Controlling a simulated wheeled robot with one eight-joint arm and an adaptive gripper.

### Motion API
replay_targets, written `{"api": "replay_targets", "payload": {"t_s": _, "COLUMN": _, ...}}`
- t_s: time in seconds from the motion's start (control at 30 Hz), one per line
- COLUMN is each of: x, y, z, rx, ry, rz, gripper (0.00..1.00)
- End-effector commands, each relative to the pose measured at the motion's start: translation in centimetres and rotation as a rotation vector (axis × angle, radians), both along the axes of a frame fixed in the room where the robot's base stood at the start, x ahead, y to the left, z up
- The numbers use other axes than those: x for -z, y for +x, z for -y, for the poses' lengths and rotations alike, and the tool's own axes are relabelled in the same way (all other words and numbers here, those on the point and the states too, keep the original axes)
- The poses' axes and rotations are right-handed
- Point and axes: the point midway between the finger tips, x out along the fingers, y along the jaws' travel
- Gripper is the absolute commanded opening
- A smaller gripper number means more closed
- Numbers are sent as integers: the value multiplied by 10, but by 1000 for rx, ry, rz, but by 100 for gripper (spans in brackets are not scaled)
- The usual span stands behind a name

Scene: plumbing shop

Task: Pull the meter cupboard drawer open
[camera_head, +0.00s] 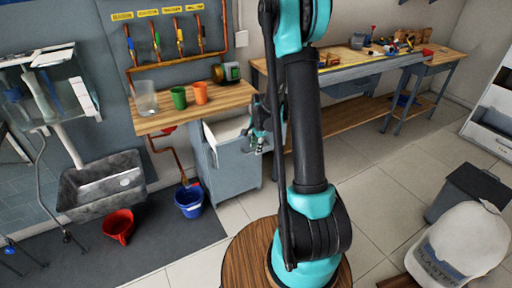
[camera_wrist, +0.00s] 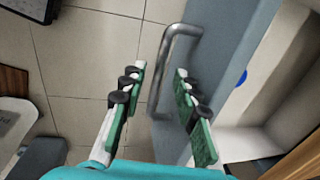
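The grey meter cupboard (camera_head: 231,176) stands under the wooden counter, left of my arm. Its drawer (camera_head: 226,128) stands out from the cupboard, with its pale inside showing. In the wrist view the grey drawer front (camera_wrist: 228,45) carries a metal bar handle (camera_wrist: 168,65), and the pale drawer inside (camera_wrist: 275,75) is visible beyond it. My gripper (camera_wrist: 160,74) is open, with its green-padded fingers on either side of the handle. Gaps show between the pads and the bar. In the head view my gripper (camera_head: 259,140) is at the drawer front, partly hidden by my arm.
The counter (camera_head: 212,107) above holds a clear container, a green cup (camera_head: 178,97) and an orange cup (camera_head: 200,93). A blue bucket (camera_head: 189,201) stands on the floor left of the cupboard. A workbench (camera_head: 350,70) stands at right. Tiled floor before the cupboard is clear.

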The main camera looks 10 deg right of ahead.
Motion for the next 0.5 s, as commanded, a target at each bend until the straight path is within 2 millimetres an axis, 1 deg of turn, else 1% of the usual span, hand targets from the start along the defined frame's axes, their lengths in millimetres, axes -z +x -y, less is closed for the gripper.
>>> {"api": "replay_targets", "payload": {"t_s": 0.17, "x": -14, "y": -3, "z": 1, "rx": 0, "ry": 0, "rz": 0, "gripper": 31}}
{"api": "replay_targets", "payload": {"t_s": 0.5, "x": -68, "y": -13, "z": 4, "rx": 1, "ry": 0, "rz": 0, "gripper": 31}}
